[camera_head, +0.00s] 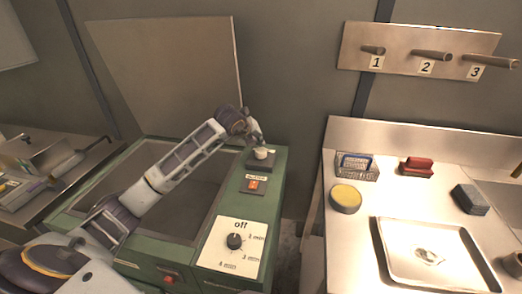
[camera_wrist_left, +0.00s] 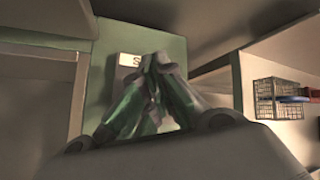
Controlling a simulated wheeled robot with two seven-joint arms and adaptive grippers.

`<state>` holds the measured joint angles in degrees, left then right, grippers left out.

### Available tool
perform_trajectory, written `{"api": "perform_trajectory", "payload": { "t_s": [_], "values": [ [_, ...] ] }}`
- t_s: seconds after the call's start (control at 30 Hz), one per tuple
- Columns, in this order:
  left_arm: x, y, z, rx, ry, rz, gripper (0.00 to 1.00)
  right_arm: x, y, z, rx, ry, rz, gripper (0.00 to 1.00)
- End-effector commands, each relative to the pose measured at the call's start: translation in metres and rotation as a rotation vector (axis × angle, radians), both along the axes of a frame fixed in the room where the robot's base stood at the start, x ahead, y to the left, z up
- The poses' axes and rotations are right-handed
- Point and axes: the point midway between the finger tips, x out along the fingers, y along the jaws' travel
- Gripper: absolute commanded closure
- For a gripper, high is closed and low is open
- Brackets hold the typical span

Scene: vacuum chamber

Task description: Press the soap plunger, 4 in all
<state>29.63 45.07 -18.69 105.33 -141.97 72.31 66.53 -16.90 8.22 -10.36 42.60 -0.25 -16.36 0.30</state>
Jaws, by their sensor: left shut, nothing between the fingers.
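The soap plunger (camera_head: 262,154) is a pale round knob on a dark block at the back right corner of the green machine (camera_head: 277,195). My left gripper (camera_head: 259,141) reaches over from the left, fingers pointing down, just above or at the knob; I cannot tell if they touch. In the left wrist view my left gripper (camera_wrist_left: 158,65) is shut and empty, its fingertips together in front of a pale label (camera_wrist_left: 131,60) showing an "S". The knob is hidden there. My right gripper is not in view.
The machine's front has an orange-red switch (camera_head: 254,186) and a dial (camera_head: 235,241) marked "off". A raised lid (camera_head: 170,70) stands behind. To the right, across a gap, a lit table holds a metal tray (camera_head: 390,270), a wire basket (camera_head: 345,172), a yellow-topped round tin (camera_head: 346,198) and brushes.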

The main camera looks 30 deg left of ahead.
Motion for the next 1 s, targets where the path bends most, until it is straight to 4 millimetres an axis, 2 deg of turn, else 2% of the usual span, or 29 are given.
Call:
{"api": "perform_trajectory", "payload": {
  "t_s": [0.27, 1.0],
  "values": [
    [0.000, 0.000, 0.004, 0.000, 0.000, 0.000, 1.00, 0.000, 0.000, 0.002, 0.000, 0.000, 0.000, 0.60],
    [0.000, 0.000, 0.047, 0.000, 0.000, 0.000, 1.00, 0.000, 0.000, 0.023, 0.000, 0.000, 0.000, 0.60]
  ]
}}
